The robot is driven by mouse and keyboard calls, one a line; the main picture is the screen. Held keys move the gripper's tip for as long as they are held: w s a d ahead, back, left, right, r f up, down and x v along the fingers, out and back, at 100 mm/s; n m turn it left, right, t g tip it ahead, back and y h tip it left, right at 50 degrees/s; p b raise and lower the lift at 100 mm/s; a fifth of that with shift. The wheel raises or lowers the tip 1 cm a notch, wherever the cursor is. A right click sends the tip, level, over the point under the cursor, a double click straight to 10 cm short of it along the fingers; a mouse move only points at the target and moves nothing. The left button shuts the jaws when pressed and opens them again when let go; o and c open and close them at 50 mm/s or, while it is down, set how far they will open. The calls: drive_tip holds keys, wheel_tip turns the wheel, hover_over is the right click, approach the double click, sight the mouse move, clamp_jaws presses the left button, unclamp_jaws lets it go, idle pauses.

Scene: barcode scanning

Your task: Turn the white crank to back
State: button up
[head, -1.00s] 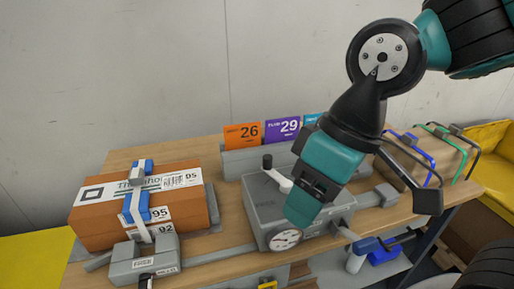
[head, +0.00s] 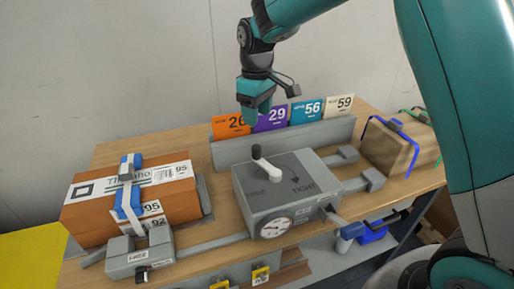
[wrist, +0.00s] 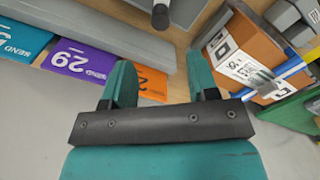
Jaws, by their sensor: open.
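The white crank (head: 268,166) sits on top of a grey box (head: 262,203). Its arm slants toward the back left, and its black knob (head: 256,152) stands at that end. My gripper (head: 256,112) is above and behind the crank, over the row of coloured cards, apart from the crank. In the wrist view my gripper (wrist: 160,78) is open, with nothing between its fingers. A dark knob-like end (wrist: 160,16) shows at the wrist view's top edge; I cannot tell for sure that it is the crank's.
An orange card (head: 230,126) and other number cards stand behind a grey ledge (head: 282,142). A strapped brown box (head: 85,210) is at left, another (head: 400,150) at right. The gauge (head: 275,227) and a clamp (head: 140,257) are at the front.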

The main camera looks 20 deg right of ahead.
sight(257, 147)
wheel_tip(257, 147, down, 12)
drive_tip(key=shift+r+p, duration=0.1)
drive_tip(key=shift+p, duration=0.6)
clamp_jaws()
